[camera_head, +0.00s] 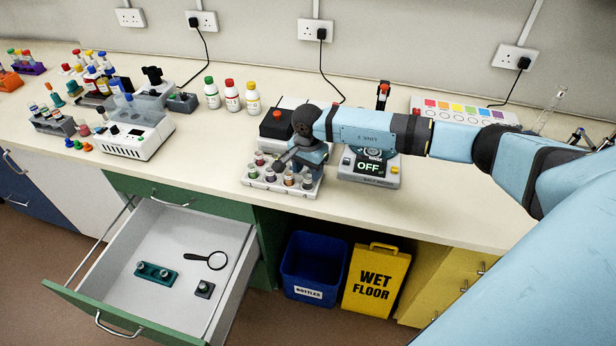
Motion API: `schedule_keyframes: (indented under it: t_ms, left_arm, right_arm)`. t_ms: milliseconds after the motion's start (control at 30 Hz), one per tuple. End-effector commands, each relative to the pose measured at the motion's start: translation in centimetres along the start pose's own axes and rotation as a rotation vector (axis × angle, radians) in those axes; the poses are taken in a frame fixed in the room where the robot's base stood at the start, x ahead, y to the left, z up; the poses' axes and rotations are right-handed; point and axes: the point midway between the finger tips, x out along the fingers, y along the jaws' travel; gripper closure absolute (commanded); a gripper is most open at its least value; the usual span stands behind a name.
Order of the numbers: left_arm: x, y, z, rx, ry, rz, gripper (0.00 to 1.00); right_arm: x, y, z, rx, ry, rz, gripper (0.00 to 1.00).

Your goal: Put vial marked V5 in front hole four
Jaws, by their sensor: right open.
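A white rack (278,190) stands near the front edge of the bench. It holds several small capped vials in a front row and a back row. A front-row vial (270,175) and another front-row vial (288,179) show clearly, but their marks are too small to read, so I cannot tell which is V5. My right gripper (284,159) reaches in from the right, low over the back row, and is open. Its hand and wrist hide part of the back row. I cannot tell whether a vial stands between its fingers. My left gripper is out of view.
A balance reading OFF (368,170) stands right of the rack. A dark-topped device (277,125) stands behind it. Capped bottles (231,96) are at the back. An open drawer (180,255) juts out below left. Bare bench lies left of the rack.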

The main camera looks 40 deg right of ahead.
Motion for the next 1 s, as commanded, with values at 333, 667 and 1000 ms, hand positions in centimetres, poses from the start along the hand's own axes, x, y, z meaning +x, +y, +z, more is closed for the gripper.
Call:
schedule_keyframes:
  t_ms: [333, 667, 1000]
  left_arm:
    - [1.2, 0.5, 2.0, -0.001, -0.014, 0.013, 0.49]
    - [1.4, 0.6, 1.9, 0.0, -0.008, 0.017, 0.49]
    - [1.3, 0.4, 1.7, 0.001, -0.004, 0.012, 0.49]
  right_arm:
    - [-7.0, 0.0, 0.0, -0.001, 0.002, -0.002, 0.49]
    - [-6.6, -0.3, 5.1, 0.033, -0.177, -0.035, 0.49]
    - [-5.2, 0.2, 28.4, 0.693, -1.344, 0.031, 0.49]
